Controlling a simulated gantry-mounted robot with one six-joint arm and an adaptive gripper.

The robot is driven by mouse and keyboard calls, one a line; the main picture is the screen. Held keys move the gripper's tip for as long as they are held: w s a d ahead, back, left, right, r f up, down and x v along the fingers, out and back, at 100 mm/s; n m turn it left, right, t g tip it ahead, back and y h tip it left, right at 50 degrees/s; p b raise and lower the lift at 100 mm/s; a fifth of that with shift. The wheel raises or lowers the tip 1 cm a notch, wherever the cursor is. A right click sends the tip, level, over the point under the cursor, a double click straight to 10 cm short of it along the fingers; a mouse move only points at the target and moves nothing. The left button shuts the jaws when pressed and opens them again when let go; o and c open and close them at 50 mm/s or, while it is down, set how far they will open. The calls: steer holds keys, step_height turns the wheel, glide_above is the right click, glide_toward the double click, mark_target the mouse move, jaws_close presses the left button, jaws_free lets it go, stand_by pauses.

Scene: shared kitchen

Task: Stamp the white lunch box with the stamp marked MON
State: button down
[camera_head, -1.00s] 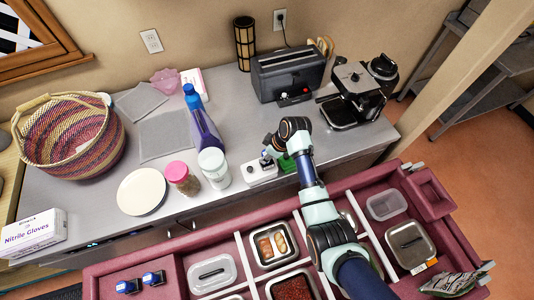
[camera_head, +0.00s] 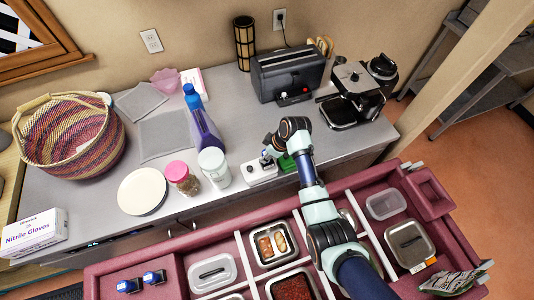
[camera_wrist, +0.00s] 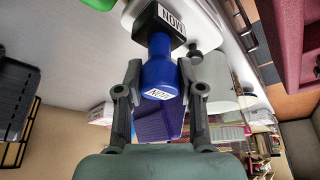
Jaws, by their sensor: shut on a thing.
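My gripper (camera_wrist: 160,85) is shut on the blue handle (camera_wrist: 160,62) of a stamp. Its black base (camera_wrist: 157,25) carries a white label that reads MON upside down in the wrist view. In the head view my gripper (camera_head: 268,153) is over the white lunch box (camera_head: 262,177) at the counter's front; the held stamp is small there. In the wrist view a white surface lies at the stamp's base; I cannot tell whether they touch. A green box (camera_head: 287,163) is right beside the white one, partly behind my arm.
A white-lidded jar (camera_head: 214,166), a pink-lidded jar (camera_head: 182,178) and a blue bottle (camera_head: 203,130) stand left of the lunch box. A toaster (camera_head: 288,76) is behind.

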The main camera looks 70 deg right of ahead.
steer(key=shift+f+b, duration=0.3)
steer(key=shift+f, duration=0.2)
stand_by(0.8)
step_height(320, 180, up, 10)
steer(key=p, duration=0.9)
steer(key=shift+r, duration=0.2)
steer(key=shift+f, duration=0.1)
